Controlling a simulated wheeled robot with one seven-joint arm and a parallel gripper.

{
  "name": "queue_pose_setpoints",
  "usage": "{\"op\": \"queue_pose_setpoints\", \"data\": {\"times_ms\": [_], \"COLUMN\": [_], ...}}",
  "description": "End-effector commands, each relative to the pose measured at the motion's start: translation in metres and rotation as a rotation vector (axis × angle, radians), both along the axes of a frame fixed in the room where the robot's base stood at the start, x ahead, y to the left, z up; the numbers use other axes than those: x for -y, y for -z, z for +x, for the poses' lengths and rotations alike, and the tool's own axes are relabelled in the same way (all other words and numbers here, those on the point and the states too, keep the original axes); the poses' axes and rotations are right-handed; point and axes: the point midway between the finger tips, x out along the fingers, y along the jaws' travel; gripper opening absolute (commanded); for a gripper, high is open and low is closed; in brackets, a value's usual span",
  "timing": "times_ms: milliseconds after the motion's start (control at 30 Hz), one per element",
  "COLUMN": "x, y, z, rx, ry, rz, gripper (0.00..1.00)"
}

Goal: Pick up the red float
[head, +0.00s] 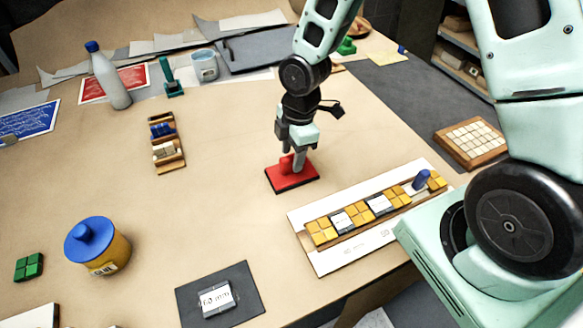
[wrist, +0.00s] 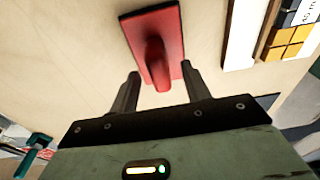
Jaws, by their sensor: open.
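The red float (head: 292,177) lies on the table, a flat red plate with a raised red handle on top. In the wrist view the red float (wrist: 152,35) reaches in from the top, its handle pointing down the picture. My gripper (head: 295,163) is right over the float in the head view. In the wrist view my gripper (wrist: 160,82) is open, its two fingers apart on either side of the near end of the handle. The fingers show no grip on it. Whether they touch the plate cannot be told.
A white board with yellow and white tiles (head: 335,262) lies to the right of the float. A small wooden rack (head: 170,165) stands to the left, and a yellow jar with a blue lid (head: 108,258) at front left. Table around the float is bare.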

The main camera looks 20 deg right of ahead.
Motion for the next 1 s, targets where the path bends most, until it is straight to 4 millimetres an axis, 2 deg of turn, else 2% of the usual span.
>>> {"op": "queue_pose_setpoints", "data": {"times_ms": [133,367,400,533,567,867,1000], "x": [-0.002,-0.002,-0.002,-0.002,-0.002,-0.002,-0.002], "y": [0.013,0.015,0.015,0.015,0.015,0.013,0.000], "z": [0.000,0.001,0.001,0.001,0.001,0.001,0.002], "rx": [0.000,0.002,0.002,0.002,0.002,0.003,0.006], "ry": [0.000,0.001,0.001,0.001,0.001,0.001,0.002], "rz": [0.001,0.001,0.001,0.001,0.001,0.002,0.002], "gripper": [0.47,0.47,0.42,0.06,0.00,0.00,0.00]}}
